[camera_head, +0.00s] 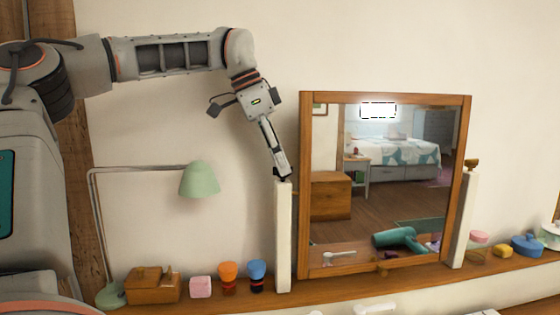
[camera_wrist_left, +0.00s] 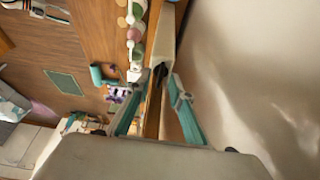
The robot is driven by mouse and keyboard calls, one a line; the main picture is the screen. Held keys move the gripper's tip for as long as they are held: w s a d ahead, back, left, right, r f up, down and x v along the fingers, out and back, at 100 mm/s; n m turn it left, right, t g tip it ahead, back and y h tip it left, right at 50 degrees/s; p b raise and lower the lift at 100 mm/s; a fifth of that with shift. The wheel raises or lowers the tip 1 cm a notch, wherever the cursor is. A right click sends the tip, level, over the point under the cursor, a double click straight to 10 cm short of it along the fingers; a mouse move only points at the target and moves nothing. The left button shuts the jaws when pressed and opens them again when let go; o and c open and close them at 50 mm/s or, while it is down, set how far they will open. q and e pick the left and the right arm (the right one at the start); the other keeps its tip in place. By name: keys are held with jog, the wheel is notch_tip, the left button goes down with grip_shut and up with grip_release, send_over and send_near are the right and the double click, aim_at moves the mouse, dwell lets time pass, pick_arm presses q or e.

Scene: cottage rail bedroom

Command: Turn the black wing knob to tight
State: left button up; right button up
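The black wing knob (camera_wrist_left: 160,71) shows in the left wrist view as a small dark shape by the white post, between my fingertips. In the head view it is mostly hidden by the gripper at the top of the left white post (camera_head: 284,240). My left gripper (camera_head: 281,172) reaches down to that post top; in the left wrist view its teal fingers (camera_wrist_left: 158,82) stand apart on either side of the knob. I cannot tell whether they touch it. The wood-framed mirror (camera_head: 304,190) stands between the two posts. My right gripper is not in view.
A brownish knob (camera_head: 471,163) tops the right post (camera_head: 465,222). On the shelf (camera_head: 325,292) stand a green lamp (camera_head: 199,179), a wooden box (camera_head: 153,288), a pink block (camera_head: 201,287), and orange (camera_head: 228,274) and blue (camera_head: 257,273) items. More small items sit at the right.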

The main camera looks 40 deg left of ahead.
pick_arm(q)
jog(key=shift+r, duration=0.1)
jog(key=v, duration=1.1)
jog(key=shift+r, duration=0.4)
jog(key=shift+a+f, duration=0.1)
jog(key=shift+a, duration=0.05)
jog(key=x, duration=1.2)
jog(key=shift+s, duration=0.15)
